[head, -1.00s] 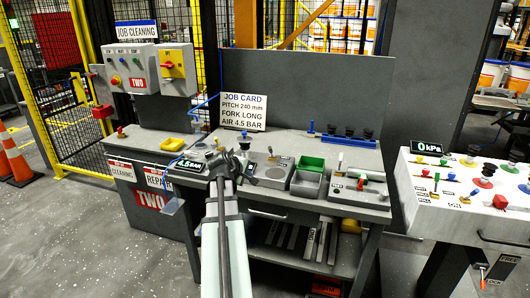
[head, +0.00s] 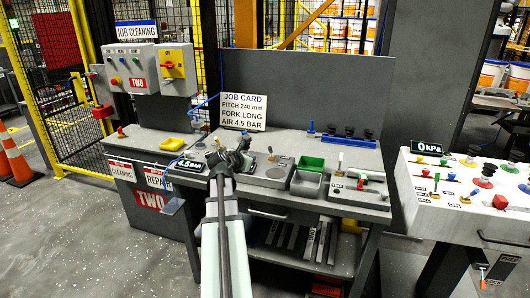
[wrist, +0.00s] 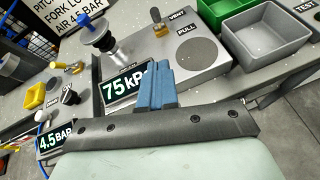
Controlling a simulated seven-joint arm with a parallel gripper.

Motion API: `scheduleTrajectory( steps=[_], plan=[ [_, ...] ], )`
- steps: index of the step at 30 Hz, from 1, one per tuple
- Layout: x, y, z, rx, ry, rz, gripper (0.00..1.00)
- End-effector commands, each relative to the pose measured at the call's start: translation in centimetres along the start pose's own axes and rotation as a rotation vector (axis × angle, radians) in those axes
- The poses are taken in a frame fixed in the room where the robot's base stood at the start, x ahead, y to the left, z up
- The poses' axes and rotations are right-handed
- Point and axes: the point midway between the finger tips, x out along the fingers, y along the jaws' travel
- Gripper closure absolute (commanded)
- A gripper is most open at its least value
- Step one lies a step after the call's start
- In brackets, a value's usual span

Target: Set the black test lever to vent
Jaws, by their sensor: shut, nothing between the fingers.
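A small dark-handled lever (wrist: 156,15) on a brass base stands beside a VENT label at the top of the wrist view. In the head view it appears as a small upright lever (head: 270,153) on the bench, right of my gripper. I take it for the black test lever; its exact setting is not clear. My gripper (head: 238,155) is over the bench, left of the lever and apart from it. In the wrist view its blue fingers (wrist: 155,90) are together and empty, in front of the 75 kPa display (wrist: 125,86).
A grey plate (wrist: 185,60) marked PULL lies beside the lever. Green (wrist: 217,15) and grey bins (wrist: 262,35) are to the right. The job card (head: 244,110) stands behind.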

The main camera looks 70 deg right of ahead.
Motion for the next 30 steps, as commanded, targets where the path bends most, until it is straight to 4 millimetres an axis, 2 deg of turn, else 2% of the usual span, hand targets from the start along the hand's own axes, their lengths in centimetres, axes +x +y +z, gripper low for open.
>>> scheduleTrajectory(
  steps=[6,20,25,30],
  plan=[
    [0.0,0.0,0.0,-0.093,0.001,0.0,1.0],
    [0.3,0.0,0.0,-0.102,0.001,-0.001,1.0],
    [2.0,0.1,0.0,-0.102,0.003,-0.002,1.0],
    [4.9,0.1,0.1,-0.101,0.003,-0.002,1.0]
  ],
)
